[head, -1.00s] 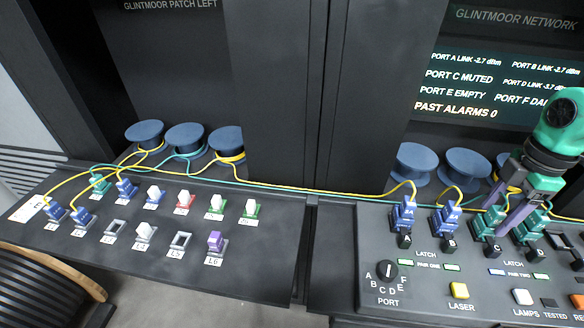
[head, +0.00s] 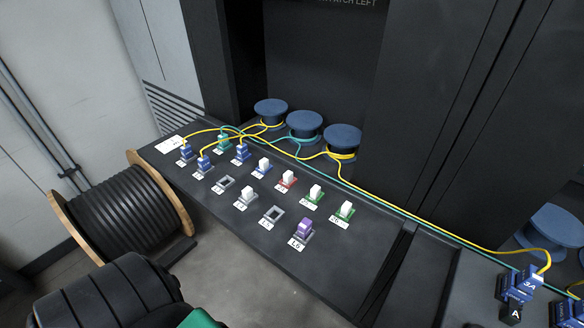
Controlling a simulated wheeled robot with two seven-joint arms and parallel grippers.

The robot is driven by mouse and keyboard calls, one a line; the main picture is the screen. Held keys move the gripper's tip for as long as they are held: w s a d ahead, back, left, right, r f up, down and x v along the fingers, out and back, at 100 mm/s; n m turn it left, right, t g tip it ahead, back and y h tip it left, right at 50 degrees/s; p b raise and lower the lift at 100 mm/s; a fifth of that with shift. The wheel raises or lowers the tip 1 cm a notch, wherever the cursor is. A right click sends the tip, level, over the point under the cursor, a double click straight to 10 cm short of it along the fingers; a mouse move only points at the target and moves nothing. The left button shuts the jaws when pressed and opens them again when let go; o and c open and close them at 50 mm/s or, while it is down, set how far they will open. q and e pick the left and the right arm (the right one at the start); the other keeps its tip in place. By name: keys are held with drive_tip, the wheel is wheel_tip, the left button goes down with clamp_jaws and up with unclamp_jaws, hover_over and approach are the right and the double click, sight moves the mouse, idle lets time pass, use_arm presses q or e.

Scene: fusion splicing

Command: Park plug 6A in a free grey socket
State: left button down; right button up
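On the left panel, blue plugs (head: 186,153), (head: 204,164) and (head: 242,153) and a teal plug (head: 223,143) sit at the far left end with fibres attached. Their labels are too small to read, so I cannot tell which is 6A. Two grey sockets look empty: one in the front row (head: 225,184) and one labelled L5 (head: 272,215). Between them, a grey socket holds a white cap (head: 246,197). Socket L6 holds a purple piece (head: 304,229). Neither of my grippers shows; a black and green part, probably my arm, is at the bottom left.
A back row holds white caps (head: 288,179) in coloured sockets. Blue spools (head: 304,125) stand behind, with yellow and teal fibres running right. A cable drum (head: 120,210) stands left of the panel. Plug 3A (head: 527,284) is at the bottom right.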

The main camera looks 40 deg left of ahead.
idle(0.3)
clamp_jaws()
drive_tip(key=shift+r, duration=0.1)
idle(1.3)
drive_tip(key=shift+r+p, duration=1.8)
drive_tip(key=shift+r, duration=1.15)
